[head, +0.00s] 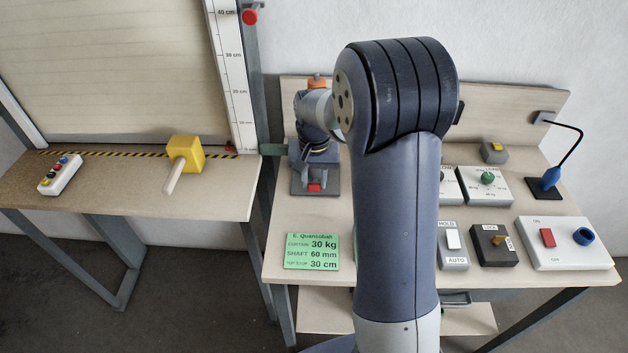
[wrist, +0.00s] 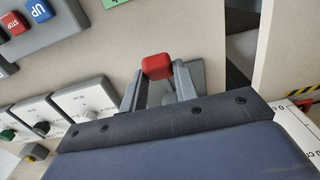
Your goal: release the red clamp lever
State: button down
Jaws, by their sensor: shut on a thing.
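The red clamp lever (wrist: 157,66) shows in the wrist view as a red block at the tips of the two grey fingers of my gripper (wrist: 160,76). The gripper is shut on it. In the head view a small red part (head: 314,187) shows low on a grey and dark blue unit (head: 316,174) at the left of the right-hand bench. My wrist is just above this unit and hides much of it. The finger contact cannot be made out in the head view.
A green card (head: 312,251) lies in front of the unit. Control boxes, including a white one (head: 567,243), stand on the bench's right side. A shutter frame with a ruler (head: 235,80), a yellow block with a handle (head: 185,155) and a button box (head: 60,174) are at left.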

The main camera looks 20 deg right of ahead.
jog(key=shift+w+d+r, duration=0.2)
jog(key=shift+w+r, duration=0.2)
jog(key=shift+w, duration=0.2)
jog(key=shift+w+d+r, duration=0.2)
jog(key=shift+w+r, duration=0.2)
jog(key=shift+w, duration=0.2)
jog(key=c, duration=1.5)
grip_release()
jog(key=shift+o, duration=1.3)
jog(key=shift+w+d+f, duration=0.1)
jog(key=shift+w, duration=0.05)
jog(key=shift+o, duration=0.8)
notch_tip(320, 180, up, 11)
jog(key=shift+s, duration=0.2)
jog(key=shift+f, duration=0.25)
